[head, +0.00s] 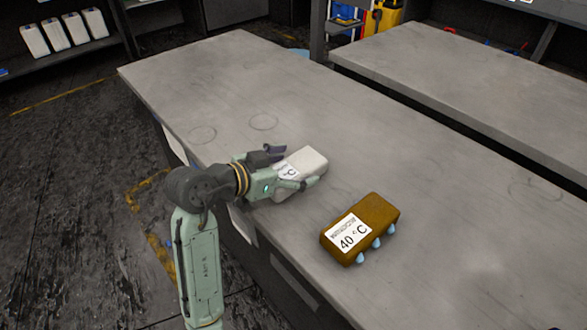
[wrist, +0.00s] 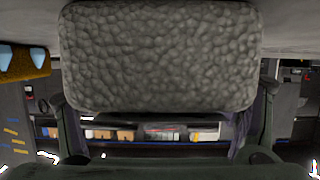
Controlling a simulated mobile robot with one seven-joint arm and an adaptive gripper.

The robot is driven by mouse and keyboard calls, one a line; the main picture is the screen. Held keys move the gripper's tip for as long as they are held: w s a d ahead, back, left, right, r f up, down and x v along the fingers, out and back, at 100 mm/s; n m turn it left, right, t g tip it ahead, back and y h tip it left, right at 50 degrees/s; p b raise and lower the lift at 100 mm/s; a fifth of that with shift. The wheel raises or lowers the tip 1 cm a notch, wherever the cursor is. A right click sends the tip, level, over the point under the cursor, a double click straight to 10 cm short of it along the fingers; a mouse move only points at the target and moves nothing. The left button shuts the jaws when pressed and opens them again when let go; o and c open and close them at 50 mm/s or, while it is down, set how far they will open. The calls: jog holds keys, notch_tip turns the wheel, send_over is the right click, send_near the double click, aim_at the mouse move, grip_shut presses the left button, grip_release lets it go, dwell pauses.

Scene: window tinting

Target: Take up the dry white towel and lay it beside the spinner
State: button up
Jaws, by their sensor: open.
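In the wrist view the towel (wrist: 158,55) shows a bumpy grey face that fills the upper middle. My gripper (head: 293,168) is open, with one finger on each side of the towel. I cannot tell whether the fingers touch it. No spinner can be made out in either view.
A brown block (head: 380,213) labelled "40 °C", with blue drops on its side, lies right of my gripper. The grey bench (head: 235,75) is mostly bare behind the towel. A second grey bench (head: 470,80) stands beyond a gap. White canisters (head: 55,34) stand on a shelf at back left.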

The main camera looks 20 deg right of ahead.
jog(key=shift+c, duration=0.5)
jog(key=c, duration=1.3)
